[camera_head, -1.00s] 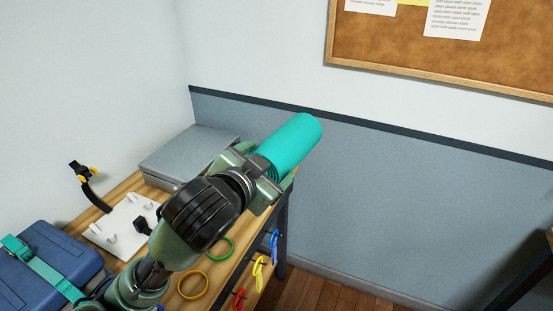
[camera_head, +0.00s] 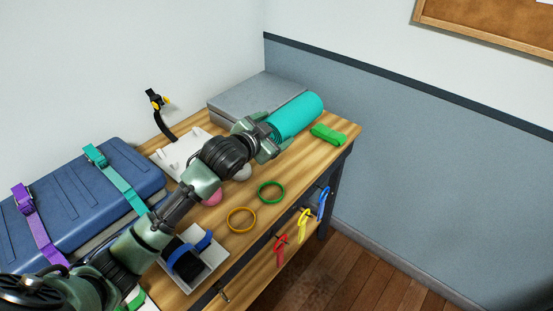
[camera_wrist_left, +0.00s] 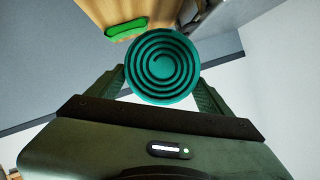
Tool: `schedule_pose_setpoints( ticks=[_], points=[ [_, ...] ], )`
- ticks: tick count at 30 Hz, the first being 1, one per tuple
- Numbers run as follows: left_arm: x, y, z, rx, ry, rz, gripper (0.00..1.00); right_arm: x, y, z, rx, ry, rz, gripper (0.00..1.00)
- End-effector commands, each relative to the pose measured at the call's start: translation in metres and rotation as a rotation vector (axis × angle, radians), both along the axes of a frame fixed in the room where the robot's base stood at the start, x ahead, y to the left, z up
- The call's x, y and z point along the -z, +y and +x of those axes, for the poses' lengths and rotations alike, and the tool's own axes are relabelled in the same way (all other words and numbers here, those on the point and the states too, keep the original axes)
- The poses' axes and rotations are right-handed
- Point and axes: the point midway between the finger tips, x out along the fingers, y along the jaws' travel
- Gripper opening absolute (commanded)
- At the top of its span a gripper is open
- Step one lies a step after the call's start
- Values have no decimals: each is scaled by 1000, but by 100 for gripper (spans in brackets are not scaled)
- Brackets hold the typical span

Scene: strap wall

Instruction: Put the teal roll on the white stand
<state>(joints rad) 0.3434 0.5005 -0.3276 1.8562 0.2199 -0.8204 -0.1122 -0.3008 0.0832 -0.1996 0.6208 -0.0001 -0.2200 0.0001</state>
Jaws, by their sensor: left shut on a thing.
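The teal roll (camera_head: 299,113) is held by my left gripper (camera_head: 268,138), which is shut on its near end. The roll points away toward the back right, beside the grey case. In the left wrist view the roll's spiral end (camera_wrist_left: 161,66) shows between the two fingers (camera_wrist_left: 160,88). A white stand with short pegs (camera_head: 166,160) lies on the wooden table by the wall, left of my gripper and partly hidden by my arm. I cannot tell whether the roll touches the table. My right gripper is not in view.
A grey case (camera_head: 250,95) stands at the back. A green folded strap (camera_head: 328,134) lies right of the roll. A green ring (camera_head: 271,191) and a yellow ring (camera_head: 241,219) lie near the front edge. A blue strapped case (camera_head: 75,195) fills the left.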

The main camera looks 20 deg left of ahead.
Motion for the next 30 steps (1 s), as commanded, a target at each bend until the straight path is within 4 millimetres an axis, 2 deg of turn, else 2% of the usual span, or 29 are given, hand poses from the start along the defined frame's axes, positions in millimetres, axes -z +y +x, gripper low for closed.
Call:
schedule_pose_setpoints(
  ticks=[3,9,14,22,30],
  points=[
    [33,-1,-1,0,5,-1,35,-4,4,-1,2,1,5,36],
    [70,-1,-1,0,1,-1,35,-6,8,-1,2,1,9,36],
    [82,-1,0,0,-1,0,35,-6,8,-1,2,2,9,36],
    [119,-1,0,0,0,0,35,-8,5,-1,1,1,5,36],
    [122,-1,0,2,-3,0,35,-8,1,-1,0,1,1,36]
  ],
)
